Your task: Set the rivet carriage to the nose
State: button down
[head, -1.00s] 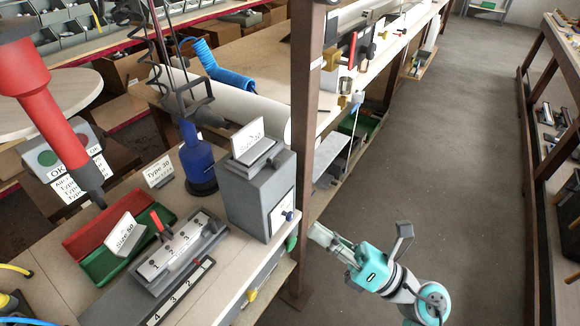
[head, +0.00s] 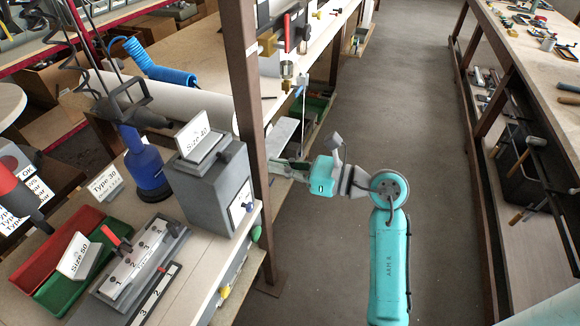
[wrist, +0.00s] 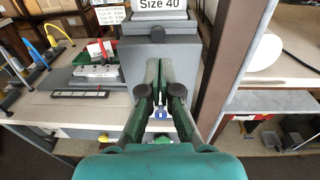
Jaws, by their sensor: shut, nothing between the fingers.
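A grey slide fixture with a white strip numbered 1, 2, 3 (head: 140,262) and a red lever (head: 118,242) lies on the bench at lower left. I take it for the rivet carriage but cannot be sure. It also shows in the wrist view (wrist: 97,72), left of my fingers. The blue bottle-shaped tool (head: 146,165) stands behind it; which part is the nose I cannot tell. My gripper (head: 278,163) is shut and empty, held right of the grey box, near the brown post. In the wrist view my fingers (wrist: 160,64) point at the grey box.
The grey box (head: 210,185) with a "Size 40" card (head: 193,134) and a blue knob (head: 249,207) stands at the bench edge. The brown post (head: 245,100) rises beside it. Red and green bins (head: 55,235) lie left. The aisle floor (head: 400,100) is clear.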

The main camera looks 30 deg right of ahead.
aim_at(230, 154)
jog(key=x, duration=0.9)
jog(key=shift+w, duration=0.1)
jog(key=x, duration=0.5)
jog(key=shift+w+a+r, duration=0.1)
jog(key=shift+w+a, duration=0.05)
jog(key=shift+w, duration=0.1)
jog(key=shift+w+r, duration=0.1)
